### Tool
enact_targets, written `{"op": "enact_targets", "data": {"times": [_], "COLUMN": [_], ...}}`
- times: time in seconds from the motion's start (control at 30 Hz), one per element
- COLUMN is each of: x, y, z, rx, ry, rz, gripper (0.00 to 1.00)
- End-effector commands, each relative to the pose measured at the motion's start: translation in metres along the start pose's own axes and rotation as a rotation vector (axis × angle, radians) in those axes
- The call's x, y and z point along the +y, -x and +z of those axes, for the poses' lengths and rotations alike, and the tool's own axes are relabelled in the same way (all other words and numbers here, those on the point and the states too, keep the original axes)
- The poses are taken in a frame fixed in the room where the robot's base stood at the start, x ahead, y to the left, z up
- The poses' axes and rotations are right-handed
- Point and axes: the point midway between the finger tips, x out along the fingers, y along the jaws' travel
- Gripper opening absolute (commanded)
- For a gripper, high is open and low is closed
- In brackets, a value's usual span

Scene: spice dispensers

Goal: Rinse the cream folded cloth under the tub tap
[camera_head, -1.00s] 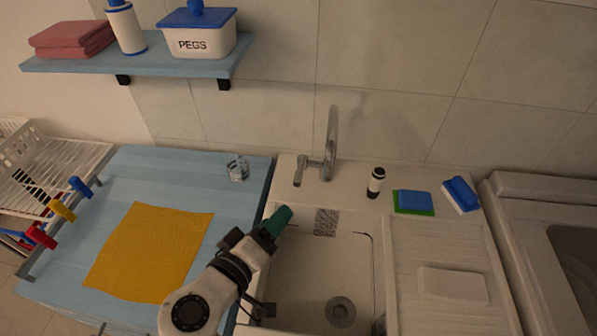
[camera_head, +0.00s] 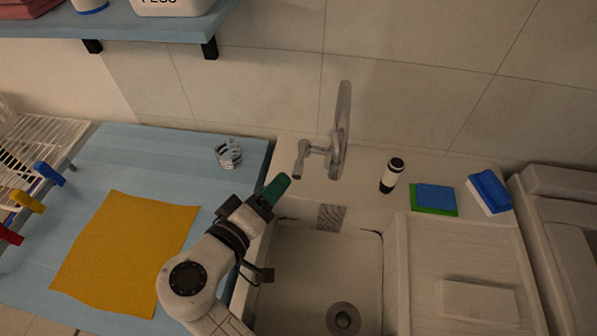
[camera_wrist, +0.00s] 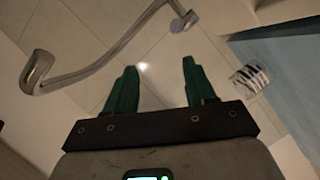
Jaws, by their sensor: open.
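A pale cream rectangular piece (camera_head: 478,301), which looks like the folded cloth, lies flat on the ribbed drainer (camera_head: 425,255) right of the tub. The tub (camera_head: 295,285) is a white basin with a round drain in its floor. The grey tap (camera_head: 342,130) stands behind the tub, with a lever at its left; it also shows in the wrist view (camera_wrist: 95,68). My gripper (camera_head: 277,186) is above the tub's back left corner, left of and below the tap. In the wrist view its green fingers (camera_wrist: 160,75) are apart with nothing between them.
A yellow cloth (camera_head: 125,255) lies on the blue counter at left, with a striped glass (camera_head: 229,153) near its back edge. A black-and-white bottle (camera_head: 392,175), a blue-and-green sponge (camera_head: 434,198) and a blue brush (camera_head: 489,191) stand behind the drainer. A shelf (camera_head: 150,28) hangs above the counter.

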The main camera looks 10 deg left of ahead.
Motion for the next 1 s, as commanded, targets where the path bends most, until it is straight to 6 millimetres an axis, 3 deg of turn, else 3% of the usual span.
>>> {"op": "enact_targets", "data": {"times": [0.03,0.23,0.47,1.0], "x": [-0.011,-0.029,-0.031,-0.030], "y": [-0.003,-0.007,-0.015,-0.101], "z": [0.007,0.018,0.019,0.018], "rx": [0.000,0.000,-0.002,-0.002], "ry": [0.000,0.000,0.000,0.000], "rz": [0.000,0.000,0.001,0.002], "gripper": [0.55,0.55,0.55,0.55]}}
